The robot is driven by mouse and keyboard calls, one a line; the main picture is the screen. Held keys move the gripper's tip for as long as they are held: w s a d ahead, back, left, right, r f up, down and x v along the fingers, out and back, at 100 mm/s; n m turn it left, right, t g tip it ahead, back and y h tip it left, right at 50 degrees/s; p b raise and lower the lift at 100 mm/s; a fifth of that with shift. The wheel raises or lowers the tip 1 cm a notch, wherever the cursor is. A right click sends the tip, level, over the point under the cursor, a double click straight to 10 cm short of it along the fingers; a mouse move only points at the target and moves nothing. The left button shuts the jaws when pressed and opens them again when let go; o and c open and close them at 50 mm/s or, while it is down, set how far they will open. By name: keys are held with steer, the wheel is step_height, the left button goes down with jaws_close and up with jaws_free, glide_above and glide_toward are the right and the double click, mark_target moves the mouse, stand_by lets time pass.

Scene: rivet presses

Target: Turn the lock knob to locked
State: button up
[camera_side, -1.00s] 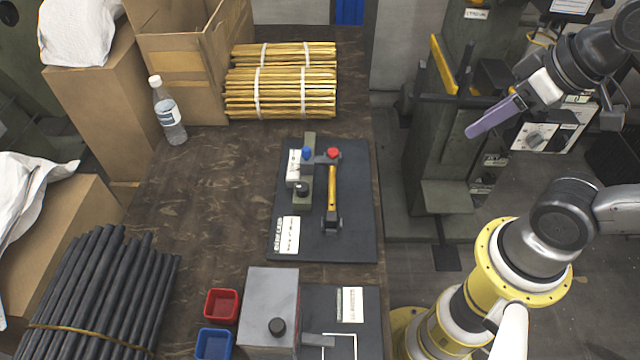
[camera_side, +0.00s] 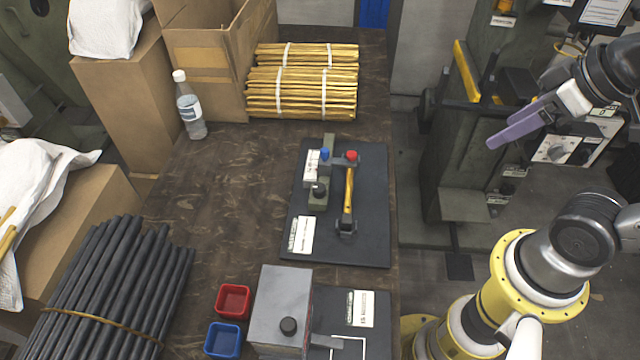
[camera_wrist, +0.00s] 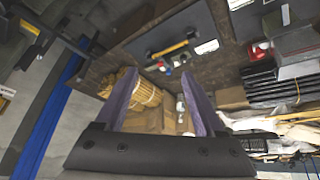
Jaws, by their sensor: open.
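My gripper (camera_side: 492,143) is at the upper right of the side view, raised to the right of the table and far from the fixtures. Its purple fingers also show in the wrist view (camera_wrist: 160,82), spread apart with nothing between them. A smaller black knob (camera_side: 318,190) is on the press fixture, beside a yellow-handled lever (camera_side: 348,190) with a red end and a blue knob (camera_side: 324,154). I cannot tell which is the lock knob; its setting is unreadable.
The fixture stands on a dark plate (camera_side: 372,215). Red (camera_side: 233,301) and blue (camera_side: 222,340) bins sit left of the grey box. A bottle (camera_side: 190,108), yellow rod bundles (camera_side: 303,93) and dark rods (camera_side: 115,285) also occupy the table. The table's middle left is clear.

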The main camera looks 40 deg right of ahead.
steer(key=w+r+n, duration=0.2)
steer(key=w+r, duration=0.2)
steer(key=n+g, duration=0.6)
steer(key=n, duration=0.3)
glide_above(320, 187)
step_height(320, 187, down, 22)
step_height(320, 187, down, 13)
steer(key=shift+f, duration=0.1)
jaws_close()
